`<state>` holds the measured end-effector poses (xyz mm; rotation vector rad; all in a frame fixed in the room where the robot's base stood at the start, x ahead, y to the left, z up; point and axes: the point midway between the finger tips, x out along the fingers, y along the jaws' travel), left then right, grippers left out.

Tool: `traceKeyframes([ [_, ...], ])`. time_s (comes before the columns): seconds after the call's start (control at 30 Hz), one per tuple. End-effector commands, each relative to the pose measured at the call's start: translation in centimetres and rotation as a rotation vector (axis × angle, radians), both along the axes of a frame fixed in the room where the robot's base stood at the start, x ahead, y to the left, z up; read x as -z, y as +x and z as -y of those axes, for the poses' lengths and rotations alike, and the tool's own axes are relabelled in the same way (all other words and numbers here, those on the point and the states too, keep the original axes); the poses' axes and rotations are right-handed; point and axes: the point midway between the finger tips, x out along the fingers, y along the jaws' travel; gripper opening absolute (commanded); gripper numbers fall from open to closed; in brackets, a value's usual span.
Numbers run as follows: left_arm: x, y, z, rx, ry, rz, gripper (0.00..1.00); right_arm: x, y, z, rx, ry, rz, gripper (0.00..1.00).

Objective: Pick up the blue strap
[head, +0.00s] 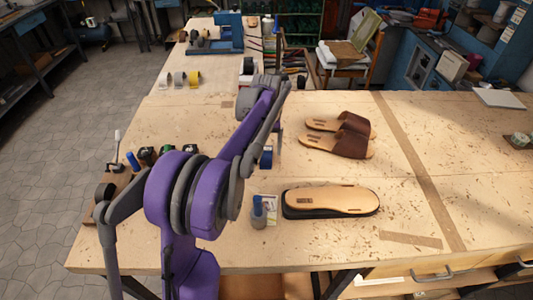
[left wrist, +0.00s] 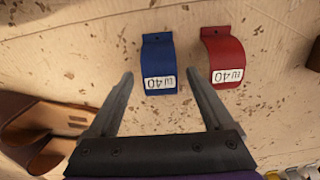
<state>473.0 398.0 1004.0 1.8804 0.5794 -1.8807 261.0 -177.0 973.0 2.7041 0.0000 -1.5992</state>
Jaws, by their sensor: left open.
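The blue strap (left wrist: 158,58) is a short curved band with a white label on its lower end. It sits on the table in the left wrist view, between and just beyond the fingertips of my left gripper (left wrist: 159,76). The fingers are open, one on each side, and appear clear of it. In the head view a bit of the blue strap (head: 266,158) shows beside my left arm, which hides the rest. My right gripper is not in view.
A red strap (left wrist: 224,58) sits close to the right of the blue one. Brown sandals (head: 352,142) lie to the right on the wooden table (head: 440,130). A tan sole on a black base (head: 332,201) and a blue-topped bottle (head: 258,215) are nearer.

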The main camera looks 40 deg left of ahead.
Motion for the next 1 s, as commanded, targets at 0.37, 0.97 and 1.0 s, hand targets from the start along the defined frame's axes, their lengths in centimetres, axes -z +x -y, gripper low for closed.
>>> traceKeyframes([
  [0.37,0.72,-0.01,0.01,0.000,0.000,0.000,0.74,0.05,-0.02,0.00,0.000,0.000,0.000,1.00],
  [0.97,0.56,-0.02,0.01,0.000,0.000,0.000,0.09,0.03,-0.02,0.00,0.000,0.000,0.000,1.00],
  [1.0,0.33,-0.02,0.01,0.000,0.000,0.000,0.09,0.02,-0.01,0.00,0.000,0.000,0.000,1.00],
])
